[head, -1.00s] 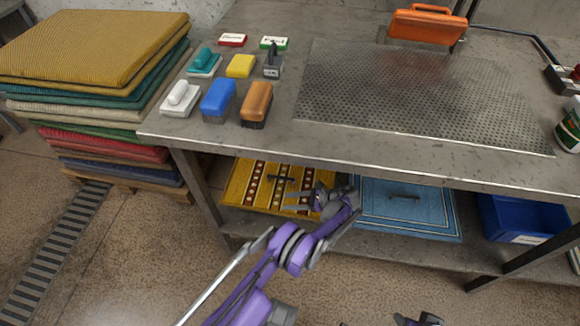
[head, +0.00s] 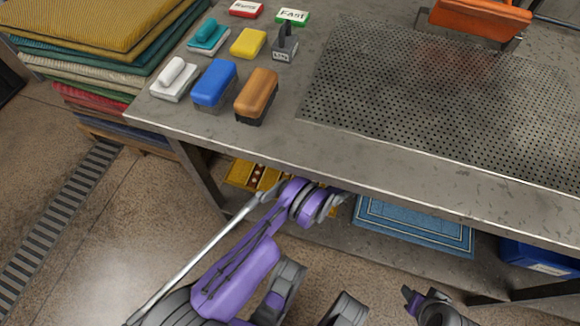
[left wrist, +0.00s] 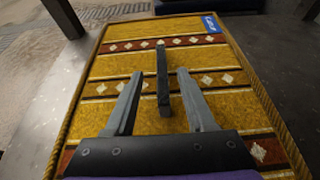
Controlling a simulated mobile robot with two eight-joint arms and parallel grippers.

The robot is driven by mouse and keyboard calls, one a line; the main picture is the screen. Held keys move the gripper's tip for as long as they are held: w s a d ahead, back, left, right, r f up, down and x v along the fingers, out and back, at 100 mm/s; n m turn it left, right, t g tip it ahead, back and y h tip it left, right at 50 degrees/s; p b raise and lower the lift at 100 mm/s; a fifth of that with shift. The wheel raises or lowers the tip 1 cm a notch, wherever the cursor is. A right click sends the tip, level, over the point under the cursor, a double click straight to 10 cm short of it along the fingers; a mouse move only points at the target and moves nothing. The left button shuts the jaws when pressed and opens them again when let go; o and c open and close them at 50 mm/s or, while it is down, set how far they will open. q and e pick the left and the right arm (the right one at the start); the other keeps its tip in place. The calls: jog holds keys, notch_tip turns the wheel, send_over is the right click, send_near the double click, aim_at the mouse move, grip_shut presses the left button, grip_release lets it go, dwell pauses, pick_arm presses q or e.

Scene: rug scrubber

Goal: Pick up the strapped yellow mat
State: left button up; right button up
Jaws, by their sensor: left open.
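The yellow mat (left wrist: 105,68), with dark red bands and white diamonds, lies flat on the shelf under the bench. In the head view only a part of the mat (head: 238,174) shows beneath the bench edge. Its dark strap handle (left wrist: 162,85) runs lengthwise between the two fingers of my left gripper (left wrist: 159,73), which is open. Clear gaps show between the strap and each finger. In the head view my left gripper is hidden by its arm and the bench. My right gripper (head: 425,302) is at the bottom right, its jaws unclear.
The bench top (head: 200,122) overhangs the shelf, and a bench leg (head: 198,175) stands left of the mat. A blue mat (head: 415,228) and a blue bin (head: 540,258) are to the right. Brushes, including an orange one (head: 257,92), stand on the bench. Stacked mats (head: 75,25) are at left.

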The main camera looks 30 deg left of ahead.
pick_arm(q)
jog(key=b+x, duration=0.1)
jog(key=x, duration=0.3)
jog(key=shift+a+f, duration=0.15)
jog(key=shift+a, duration=0.2)
grip_shut()
dwell(1.0)
